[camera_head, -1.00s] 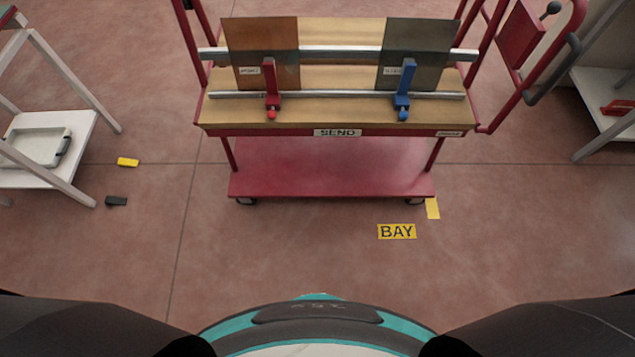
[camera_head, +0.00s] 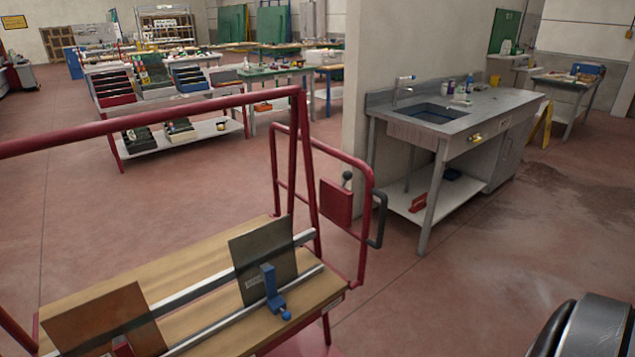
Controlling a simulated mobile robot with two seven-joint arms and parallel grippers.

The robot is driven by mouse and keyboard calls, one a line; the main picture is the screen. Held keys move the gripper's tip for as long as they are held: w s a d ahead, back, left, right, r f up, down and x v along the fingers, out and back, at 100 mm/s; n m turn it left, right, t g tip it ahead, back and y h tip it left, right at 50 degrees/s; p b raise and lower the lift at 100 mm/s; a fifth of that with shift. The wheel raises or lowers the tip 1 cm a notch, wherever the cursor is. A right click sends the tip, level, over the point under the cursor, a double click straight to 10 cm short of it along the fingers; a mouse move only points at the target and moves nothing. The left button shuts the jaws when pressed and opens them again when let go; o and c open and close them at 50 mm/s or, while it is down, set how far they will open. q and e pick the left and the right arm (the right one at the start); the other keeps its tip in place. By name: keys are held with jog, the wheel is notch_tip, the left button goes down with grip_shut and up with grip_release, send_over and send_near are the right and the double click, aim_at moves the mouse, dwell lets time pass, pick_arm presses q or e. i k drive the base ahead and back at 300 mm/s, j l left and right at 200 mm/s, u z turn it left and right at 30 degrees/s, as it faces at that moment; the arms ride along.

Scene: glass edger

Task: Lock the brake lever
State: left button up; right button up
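The red cart (camera_head: 290,120) stands at the lower left, with a red plate (camera_head: 336,203) on the tubular frame at its right end. A short lever with a black ball knob (camera_head: 347,176) stands at the top of this plate and looks like the brake lever. A dark bent bar (camera_head: 379,222) hangs from the frame just right of the plate. I cannot tell from here whether the lever is locked. Neither of my grippers is in view. A dark rounded part of my own body shows at the lower right.
The cart's wooden deck (camera_head: 200,272) carries a brown panel (camera_head: 105,322), a dark panel (camera_head: 262,258) and a blue clamp (camera_head: 272,288). A metal sink bench (camera_head: 450,115) stands behind the lever, against a wall end (camera_head: 380,60). The floor (camera_head: 440,300) right of the cart is clear.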

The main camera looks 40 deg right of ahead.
aim_at(347, 175)
jog(key=i+j+z, duration=0.2)
jog(key=j, duration=0.15)
jog(key=i+j+z, duration=0.25)
jog(key=j, duration=0.15)
jog(key=j+z, duration=0.2)
jog(key=j, duration=0.2)
jog(key=z, duration=1.35)
jog(key=i+l+u, duration=0.25)
jog(key=i+l, duration=0.15)
jog(key=i+l+u, duration=0.25)
jog(key=i+l, duration=0.15)
jog(key=i+l+u, duration=0.3)
jog(key=l, duration=0.4)
